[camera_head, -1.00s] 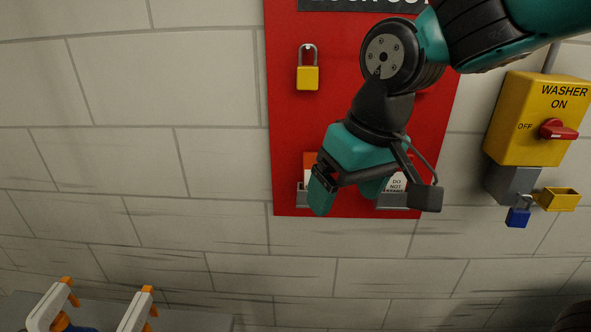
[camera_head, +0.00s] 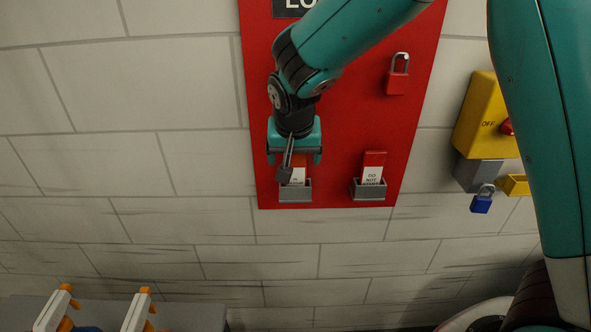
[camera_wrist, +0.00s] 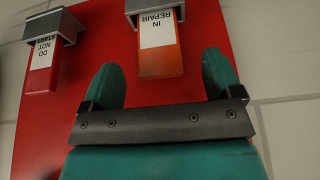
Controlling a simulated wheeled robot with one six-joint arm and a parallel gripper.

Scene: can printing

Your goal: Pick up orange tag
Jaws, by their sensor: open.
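The orange tag (camera_wrist: 160,62), with a white "IN REPAIR" label, sits in a grey holder (camera_head: 296,191) at the lower left of the red board. In the head view my gripper covers its upper part, and only the label and a strip of orange show. My gripper (camera_head: 294,158) is in front of the tag. In the wrist view my gripper (camera_wrist: 163,80) is open, its two teal fingers apart, with the tag's orange end lying between and slightly beyond the fingertips. I see no contact between them.
A red "DO NOT START" tag (camera_head: 373,165) sits in a second holder (camera_head: 369,195) to the right. A red padlock (camera_head: 397,78) hangs above it on the red board (camera_head: 345,120). A blue padlock (camera_head: 482,203) hangs by the yellow switch box (camera_head: 482,115).

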